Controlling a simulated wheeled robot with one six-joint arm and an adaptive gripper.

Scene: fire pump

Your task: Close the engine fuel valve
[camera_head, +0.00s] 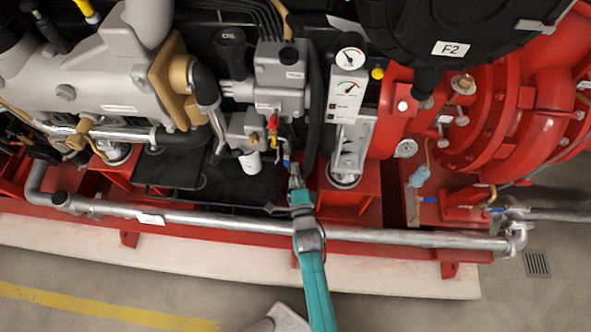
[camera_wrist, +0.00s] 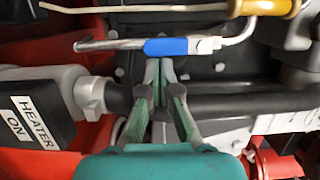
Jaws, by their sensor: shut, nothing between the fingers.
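A blue-sleeved valve handle (camera_wrist: 168,46) on a thin metal line lies across the upper middle of the wrist view. It shows small in the head view (camera_head: 286,160), below a red and yellow fitting (camera_head: 272,124). No label naming the engine fuel valve is readable. My gripper (camera_wrist: 160,66) is shut and empty, its fingertips just below the blue sleeve. I cannot tell whether they touch it. In the head view my gripper (camera_head: 292,168) reaches the engine side over the long pipe. My fingers hide some of the parts behind them.
A grey pipe (camera_head: 390,236) runs along the red base frame. A black box (camera_wrist: 32,120) labelled HEATER ON and a dark hose (camera_wrist: 245,103) flank my fingers. A bare rod and an orange-gripped line (camera_wrist: 265,7) lie above. Two gauges (camera_head: 349,58) stand on a panel nearby.

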